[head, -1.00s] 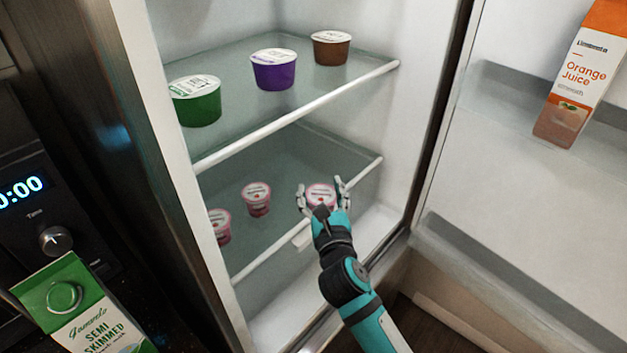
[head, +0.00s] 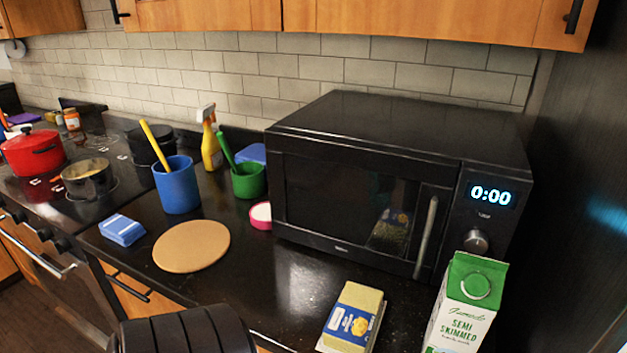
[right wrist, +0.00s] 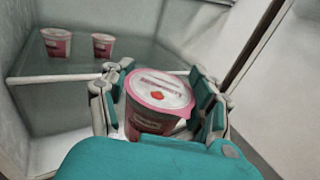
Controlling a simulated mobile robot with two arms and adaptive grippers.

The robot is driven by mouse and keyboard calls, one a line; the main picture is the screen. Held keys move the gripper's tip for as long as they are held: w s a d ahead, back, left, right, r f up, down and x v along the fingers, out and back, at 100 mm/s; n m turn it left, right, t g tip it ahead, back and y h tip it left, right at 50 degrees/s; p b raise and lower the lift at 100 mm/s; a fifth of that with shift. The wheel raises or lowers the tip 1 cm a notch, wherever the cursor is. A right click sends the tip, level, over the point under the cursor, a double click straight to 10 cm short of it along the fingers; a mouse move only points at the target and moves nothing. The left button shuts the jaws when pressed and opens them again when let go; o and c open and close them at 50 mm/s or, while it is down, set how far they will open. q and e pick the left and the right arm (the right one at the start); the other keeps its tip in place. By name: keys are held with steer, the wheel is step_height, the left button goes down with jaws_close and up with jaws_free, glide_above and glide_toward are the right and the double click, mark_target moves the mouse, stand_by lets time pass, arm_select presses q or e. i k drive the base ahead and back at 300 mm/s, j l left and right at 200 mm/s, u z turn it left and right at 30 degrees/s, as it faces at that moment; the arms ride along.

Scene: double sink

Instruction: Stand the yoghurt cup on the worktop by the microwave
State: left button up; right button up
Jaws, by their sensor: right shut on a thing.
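The yoghurt cup (right wrist: 155,112), pink with a white lid and a red strawberry mark, is between the fingers of my right gripper (right wrist: 160,72) in the right wrist view. The gripper is shut on its sides. The cup is upright or nearly so, in front of the fridge shelf's front rail; its base is hidden. The black microwave (head: 365,185) stands on the dark worktop (head: 285,290) in the head view. My right gripper is outside the head view, and my left gripper is in neither current view.
Bare worktop lies between board and sponge pack. Two pink cups (right wrist: 57,42) remain on the shelf.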

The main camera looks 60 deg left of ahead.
mark_target(287, 293)
steer(key=k+j+u, duration=0.1)
steer(key=k+u, duration=0.15)
steer(key=k, duration=0.15)
steer(key=k+j+u, duration=0.5)
steer(key=k, duration=0.2)
steer(key=i+j+u, duration=0.1)
steer(key=u, duration=0.35)
steer(key=i+u, duration=0.45)
steer(key=k+l, duration=0.05)
steer(key=k, duration=0.05)
